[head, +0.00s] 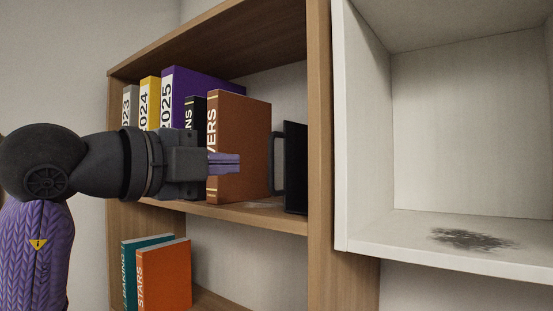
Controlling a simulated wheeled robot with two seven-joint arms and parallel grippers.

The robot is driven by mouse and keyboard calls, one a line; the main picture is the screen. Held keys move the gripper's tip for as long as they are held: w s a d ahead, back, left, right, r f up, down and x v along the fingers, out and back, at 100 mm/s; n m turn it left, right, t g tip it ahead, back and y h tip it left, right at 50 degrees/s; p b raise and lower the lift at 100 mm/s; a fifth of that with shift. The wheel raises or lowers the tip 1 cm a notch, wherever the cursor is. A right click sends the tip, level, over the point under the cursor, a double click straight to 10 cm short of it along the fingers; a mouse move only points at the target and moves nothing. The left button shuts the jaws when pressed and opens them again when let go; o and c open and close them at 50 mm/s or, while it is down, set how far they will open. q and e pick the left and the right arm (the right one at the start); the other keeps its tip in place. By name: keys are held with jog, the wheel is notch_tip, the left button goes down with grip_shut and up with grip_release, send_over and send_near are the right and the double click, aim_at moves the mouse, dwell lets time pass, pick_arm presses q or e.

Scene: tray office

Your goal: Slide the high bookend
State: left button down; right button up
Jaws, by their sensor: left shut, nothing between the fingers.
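The high bookend (296,168) is a black upright plate on the upper wooden shelf. A black loop like a handle (276,162) is on its left side. It stands right of a brown book (245,140) and close to the shelf's right side panel. My left gripper (238,163) reaches in from the left, its purple fingers shut and empty. The fingertips are in front of the brown book, left of the bookend and apart from it in the picture. I cannot tell whether they touch the book. My right gripper is not in view.
Left of the brown book stand a black book (194,110), a purple binder (205,84), a yellow binder (150,100) and a grey binder (130,108). A teal and an orange book (165,275) stand below. A white cubby (440,130) on the right has a dark stain.

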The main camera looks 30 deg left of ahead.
aim_at(273, 163)
pick_arm(q)
jog(key=p+x, duration=0.3)
jog(key=x, duration=0.4)
jog(key=shift+w+d+r, duration=0.1)
jog(key=shift+w+r, duration=0.05)
jog(key=shift+w, duration=0.6)
jog(key=shift+w+d, duration=0.1)
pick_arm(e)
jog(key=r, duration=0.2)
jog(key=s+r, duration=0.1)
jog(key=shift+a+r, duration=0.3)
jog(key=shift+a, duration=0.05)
